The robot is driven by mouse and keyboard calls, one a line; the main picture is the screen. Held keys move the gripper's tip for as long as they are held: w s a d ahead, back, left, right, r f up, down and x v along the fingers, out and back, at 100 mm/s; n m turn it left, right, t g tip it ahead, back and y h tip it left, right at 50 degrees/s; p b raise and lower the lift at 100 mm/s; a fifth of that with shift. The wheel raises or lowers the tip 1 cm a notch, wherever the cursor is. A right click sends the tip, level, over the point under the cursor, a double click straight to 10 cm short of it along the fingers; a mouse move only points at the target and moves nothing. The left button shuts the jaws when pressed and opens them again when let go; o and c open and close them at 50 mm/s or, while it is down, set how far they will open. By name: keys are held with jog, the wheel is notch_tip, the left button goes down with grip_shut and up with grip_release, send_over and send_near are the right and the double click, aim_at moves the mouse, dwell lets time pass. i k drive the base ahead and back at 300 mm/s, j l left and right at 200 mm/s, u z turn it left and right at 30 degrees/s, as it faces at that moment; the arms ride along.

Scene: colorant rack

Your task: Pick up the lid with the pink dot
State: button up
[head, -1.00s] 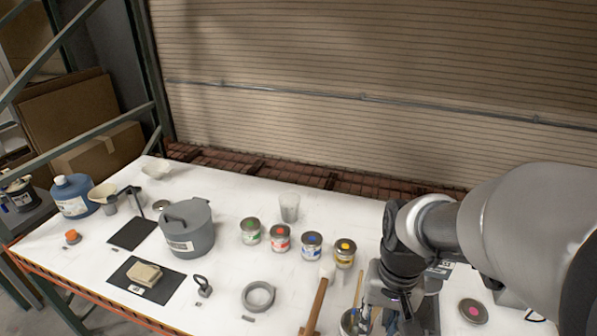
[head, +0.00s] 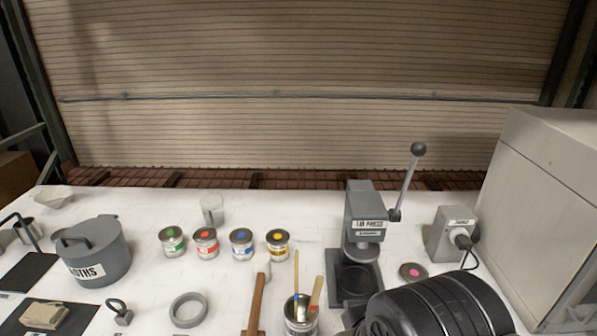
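The lid with the pink dot (head: 413,272) is a dark round disc lying flat on the white table. It sits right of the press and left of the grey switch box. A dark ribbed part of my arm is at the bottom right, just in front of the lid. My gripper's fingers do not show in this view, so I cannot see whether they are open or shut.
The grey press (head: 364,238) with its raised lever stands left of the lid. A grey box with a cable (head: 452,236) and a large grey cabinet (head: 545,215) stand to the right. Several colorant cans (head: 241,244), a mallet (head: 257,303) and a brush can (head: 300,317) are further left.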

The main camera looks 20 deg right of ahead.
aim_at(410, 272)
jog(key=z, duration=1.2)
